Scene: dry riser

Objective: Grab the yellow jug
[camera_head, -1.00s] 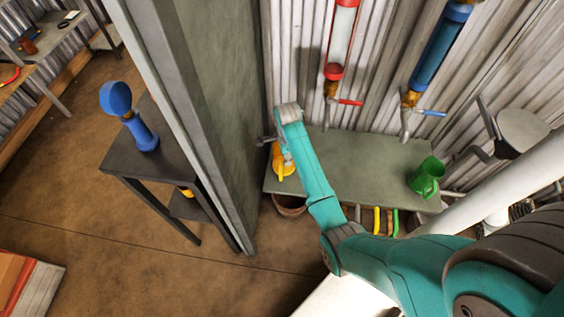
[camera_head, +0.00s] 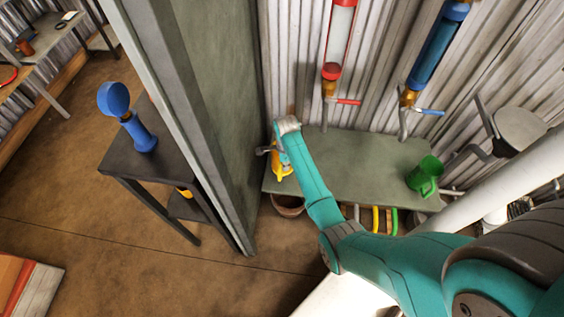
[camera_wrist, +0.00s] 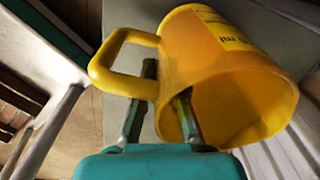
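The yellow jug (camera_head: 280,167) stands at the left end of the grey-green bench, partly hidden by my arm. In the wrist view the jug (camera_wrist: 215,65) is large and close, its mouth towards the camera and its handle on the left. My gripper (camera_wrist: 168,85) is open, its two fingers on either side of the jug's wall. The left finger is between handle and body; the right finger is at the open mouth. I cannot tell whether either finger touches the wall. In the head view the gripper is mostly hidden by the arm.
The bench (camera_head: 350,165) also holds a green jug (camera_head: 425,176) at its right end. Red (camera_head: 337,50) and blue (camera_head: 437,45) tubes with taps hang above. A tall partition (camera_head: 215,110) stands close left of the yellow jug. A bucket (camera_head: 288,205) is below.

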